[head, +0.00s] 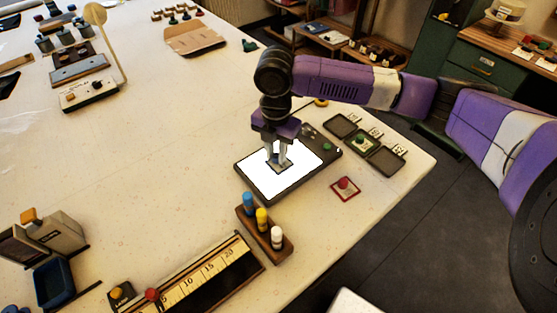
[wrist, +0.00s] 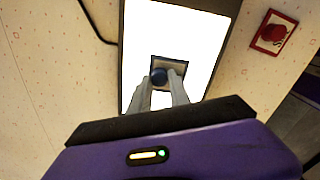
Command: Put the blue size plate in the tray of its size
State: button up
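In the head view the plate (head: 288,165) shows under my gripper (head: 278,155). In the wrist view the two fingertips of my gripper (wrist: 160,80) stand on either side of the knob, close to it. I cannot tell whether they press on it. The plate seems to rest on the panel.
The white panel (head: 262,182) has a dark frame with a green button (head: 327,147). A red-knobbed piece (head: 345,184) sits on a red-edged square to its right. A wooden rack with colored pegs (head: 264,236) stands in front. The table's right edge is just past the tray.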

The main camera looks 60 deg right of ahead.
grip_shut()
jog(key=shift+r, duration=0.1)
